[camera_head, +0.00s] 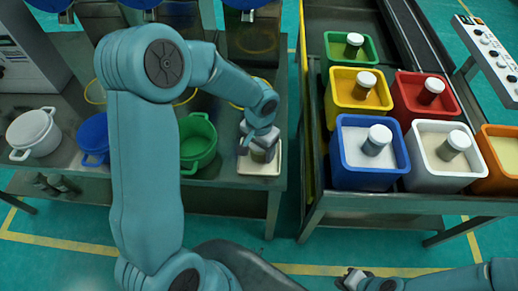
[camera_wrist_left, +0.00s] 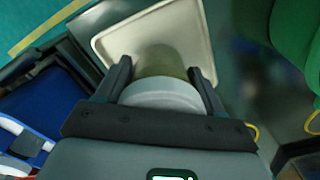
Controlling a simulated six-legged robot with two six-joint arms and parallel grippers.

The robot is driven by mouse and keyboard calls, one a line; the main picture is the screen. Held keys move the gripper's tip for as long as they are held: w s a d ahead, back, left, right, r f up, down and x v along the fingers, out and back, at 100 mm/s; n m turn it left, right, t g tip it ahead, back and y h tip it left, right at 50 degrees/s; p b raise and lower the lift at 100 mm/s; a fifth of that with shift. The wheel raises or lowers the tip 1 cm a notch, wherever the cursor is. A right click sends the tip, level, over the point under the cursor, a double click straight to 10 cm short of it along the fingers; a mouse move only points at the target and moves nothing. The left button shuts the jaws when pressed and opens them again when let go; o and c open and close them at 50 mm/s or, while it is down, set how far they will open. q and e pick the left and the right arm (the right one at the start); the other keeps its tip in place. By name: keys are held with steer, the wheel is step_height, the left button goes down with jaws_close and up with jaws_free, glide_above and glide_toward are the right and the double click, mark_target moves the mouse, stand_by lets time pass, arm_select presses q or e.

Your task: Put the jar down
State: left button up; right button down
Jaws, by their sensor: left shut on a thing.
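My left gripper (camera_head: 258,143) is shut on a jar (camera_head: 263,155) with a grey-white lid and an olive-green body. In the left wrist view the jar's lid (camera_wrist_left: 160,96) sits between the two dark fingers. The jar is over a cream square tray (camera_head: 259,172) at the right end of the left table; the tray (camera_wrist_left: 118,40) also shows beneath the jar in the wrist view. I cannot tell whether the jar's base touches the tray. My right gripper (camera_head: 354,279) is low at the bottom edge, away from the tables, and its jaws are unclear.
A green pot (camera_head: 198,143), a blue pot (camera_head: 93,135) and a white pot (camera_head: 34,133) stand left of the tray. Across a gap, the right table holds several coloured bins, including a blue bin (camera_head: 362,178), mostly with a white-lidded jar inside.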

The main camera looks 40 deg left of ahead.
arm_select(q)
steer(key=shift+w+f, duration=0.1)
steer(key=shift+f, duration=0.4)
steer(key=o, duration=1.1)
steer(key=shift+f, duration=0.1)
